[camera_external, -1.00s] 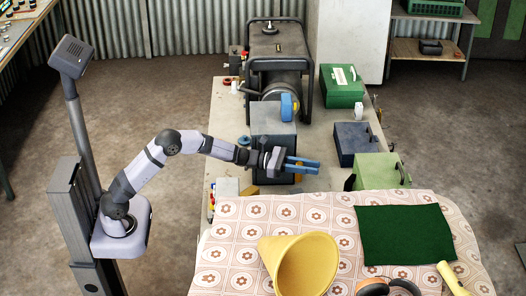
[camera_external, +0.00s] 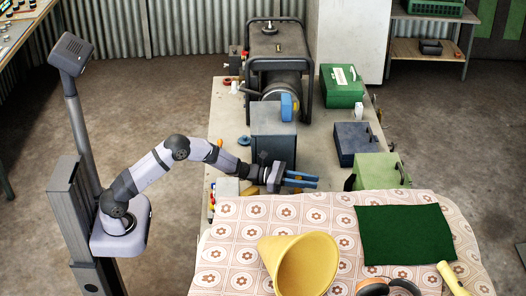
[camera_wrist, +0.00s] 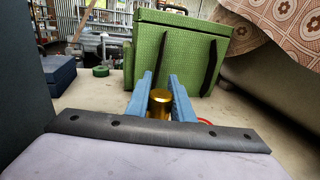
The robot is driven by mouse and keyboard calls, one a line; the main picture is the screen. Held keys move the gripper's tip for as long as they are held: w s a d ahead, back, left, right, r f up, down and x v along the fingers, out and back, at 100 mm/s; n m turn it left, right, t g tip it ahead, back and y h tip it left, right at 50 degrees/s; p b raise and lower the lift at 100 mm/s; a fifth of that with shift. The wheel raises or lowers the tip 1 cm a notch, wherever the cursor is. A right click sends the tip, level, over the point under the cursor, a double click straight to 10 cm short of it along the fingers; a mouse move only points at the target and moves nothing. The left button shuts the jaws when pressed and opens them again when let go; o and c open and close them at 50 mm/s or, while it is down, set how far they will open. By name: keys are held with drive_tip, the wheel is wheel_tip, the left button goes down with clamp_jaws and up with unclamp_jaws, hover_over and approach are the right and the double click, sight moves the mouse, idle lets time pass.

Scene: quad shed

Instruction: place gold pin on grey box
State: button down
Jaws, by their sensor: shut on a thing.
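The gold pin (camera_wrist: 160,103) shows in the wrist view as a short shiny cylinder between my two blue fingers. My gripper (camera_external: 303,180) is shut on it; in the wrist view the fingertips (camera_wrist: 160,88) flank it on both sides. The external view does not show the pin clearly, and I cannot tell whether it touches the bench. The grey box (camera_external: 273,117) stands on the bench just behind my gripper, with a blue object (camera_external: 287,107) on or against its top right. A dark grey wall (camera_wrist: 22,85) at the wrist view's left may be this box.
A green box (camera_external: 379,171) stands to the right of my fingertips and ahead in the wrist view (camera_wrist: 172,55). A dark blue box (camera_external: 356,141) is behind it. A patterned cloth (camera_external: 250,230) lies in front, bearing a yellow cone (camera_external: 300,265). A generator (camera_external: 277,65) stands at the back.

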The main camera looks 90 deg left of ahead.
drive_tip(key=c, duration=1.8)
unclamp_jaws()
drive_tip(key=shift+f, duration=0.15)
drive_tip(key=shift+c, duration=0.2)
drive_tip(key=o, duration=0.3)
